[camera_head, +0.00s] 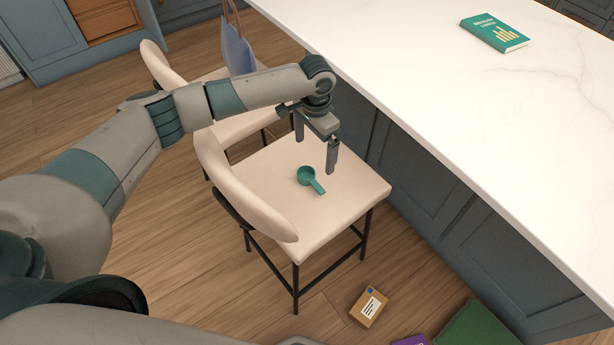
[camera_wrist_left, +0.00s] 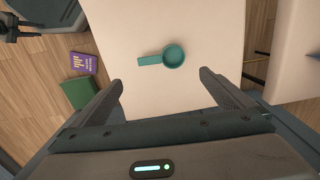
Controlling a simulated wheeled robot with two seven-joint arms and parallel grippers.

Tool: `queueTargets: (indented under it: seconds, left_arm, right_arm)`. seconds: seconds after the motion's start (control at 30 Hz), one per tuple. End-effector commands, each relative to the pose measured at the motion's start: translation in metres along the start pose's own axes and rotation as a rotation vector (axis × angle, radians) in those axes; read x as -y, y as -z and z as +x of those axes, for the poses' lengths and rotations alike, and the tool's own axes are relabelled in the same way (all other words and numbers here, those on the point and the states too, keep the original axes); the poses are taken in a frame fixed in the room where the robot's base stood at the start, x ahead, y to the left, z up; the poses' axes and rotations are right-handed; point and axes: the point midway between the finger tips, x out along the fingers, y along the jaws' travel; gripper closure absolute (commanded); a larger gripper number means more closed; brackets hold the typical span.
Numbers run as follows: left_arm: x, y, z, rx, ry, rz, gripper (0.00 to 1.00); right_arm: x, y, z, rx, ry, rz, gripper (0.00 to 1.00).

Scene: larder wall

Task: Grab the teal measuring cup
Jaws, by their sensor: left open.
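The teal measuring cup (camera_head: 309,178) lies on the cream seat of a chair (camera_head: 345,203), with its handle pointing toward the lower right in the head view. It also shows in the left wrist view (camera_wrist_left: 173,55), bowl to the right and handle to the left. My left gripper (camera_head: 315,155) is above the seat, pointing down, open and empty. In the left wrist view its two fingers (camera_wrist_left: 161,83) are spread apart, and the cup lies beyond their tips, roughly between them and not touched.
A white countertop (camera_head: 430,75) with a teal book (camera_head: 494,32) stands close on the right. The chair's curved backrest (camera_head: 240,190) rises left of the cup. Another chair holds a blue bag (camera_head: 238,52). A small box (camera_head: 369,307) and a green item (camera_head: 478,325) lie on the floor.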

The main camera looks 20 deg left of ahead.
Motion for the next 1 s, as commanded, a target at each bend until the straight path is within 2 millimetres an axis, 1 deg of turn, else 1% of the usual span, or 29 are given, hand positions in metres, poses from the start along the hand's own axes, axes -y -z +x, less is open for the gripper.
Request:
queueTargets:
  seconds: [0.03, 0.2, 0.3, 0.4, 0.57, 0.87, 1.0]
  left_arm:
    - [0.0, -0.001, 0.008, 0.004, -0.001, -0.002, 0.0]
    - [0.0, -0.001, 0.039, 0.003, -0.001, -0.001, 0.0]
    - [0.0, -0.001, 0.055, 0.002, -0.001, -0.002, 0.0]
    - [0.0, -0.001, 0.066, 0.001, 0.0, -0.001, 0.0]
    - [0.0, 0.0, 0.073, 0.0, 0.0, 0.0, 0.0]
    - [0.0, 0.0, 0.073, 0.0, 0.0, 0.0, 0.0]
    - [0.0, -0.002, 0.079, 0.002, 0.0, 0.0, 0.0]
  right_arm:
    - [-0.001, -0.006, -0.004, 0.015, -0.001, 0.0, 0.69]
    - [-0.003, -0.029, -0.009, 0.07, -0.003, 0.002, 0.69]
    - [-0.005, -0.043, -0.011, 0.101, -0.006, 0.004, 0.69]
    - [-0.008, -0.052, -0.013, 0.121, -0.009, 0.006, 0.69]
    - [-0.011, -0.055, -0.014, 0.129, -0.012, 0.005, 0.69]
    - [-0.013, -0.052, -0.014, 0.122, -0.013, 0.004, 0.69]
    - [-0.012, -0.05, -0.018, 0.121, -0.012, 0.002, 0.69]
